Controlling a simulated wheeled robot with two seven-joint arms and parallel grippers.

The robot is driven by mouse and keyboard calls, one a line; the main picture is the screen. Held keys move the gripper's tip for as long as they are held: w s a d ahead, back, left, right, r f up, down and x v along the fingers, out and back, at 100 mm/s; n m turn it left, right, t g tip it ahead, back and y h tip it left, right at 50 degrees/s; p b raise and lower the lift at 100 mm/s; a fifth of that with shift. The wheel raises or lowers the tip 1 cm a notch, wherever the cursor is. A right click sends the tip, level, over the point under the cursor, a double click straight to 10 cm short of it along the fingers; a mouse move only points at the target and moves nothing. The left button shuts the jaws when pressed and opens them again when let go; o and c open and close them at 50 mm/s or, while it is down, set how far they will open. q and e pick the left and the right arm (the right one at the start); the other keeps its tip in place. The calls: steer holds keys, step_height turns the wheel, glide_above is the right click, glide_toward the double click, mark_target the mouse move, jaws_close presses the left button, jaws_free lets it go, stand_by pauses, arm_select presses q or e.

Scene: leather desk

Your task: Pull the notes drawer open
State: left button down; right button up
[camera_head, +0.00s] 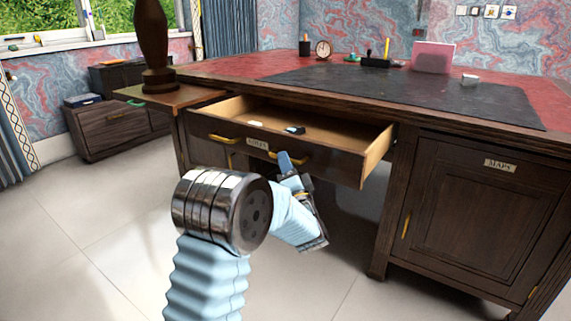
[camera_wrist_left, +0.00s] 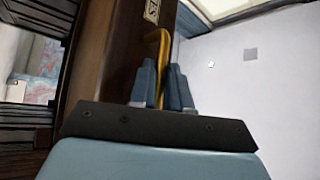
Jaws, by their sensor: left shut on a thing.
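The notes drawer (camera_head: 345,163) stands pulled out from the desk, its pale wooden inside showing. A small label, hard to read, sits on its front between two brass handles. My left gripper (camera_head: 287,162) is at the right brass handle (camera_head: 303,158), in front of the drawer. In the left wrist view the gripper (camera_wrist_left: 162,72) is shut on this handle (camera_wrist_left: 161,42), which runs between its fingers. The left handle (camera_head: 226,139) is free. A white item (camera_head: 256,124) and a dark blue item (camera_head: 295,130) lie in the drawer. My right gripper is not in view.
The desk's right cabinet (camera_head: 480,215) marked MAPS is shut. The desktop bears a dark leather pad (camera_head: 400,88), a clock (camera_head: 323,49) and a pink box (camera_head: 433,57). A dark wooden column (camera_head: 152,45) stands at the left. The tiled floor (camera_head: 110,215) in front is clear.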

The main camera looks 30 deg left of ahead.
arm_select(q)
steer(key=c, duration=1.1)
jaws_free()
steer(key=shift+c, duration=0.2)
steer(key=v, duration=1.4)
steer(key=shift+w+f, duration=0.1)
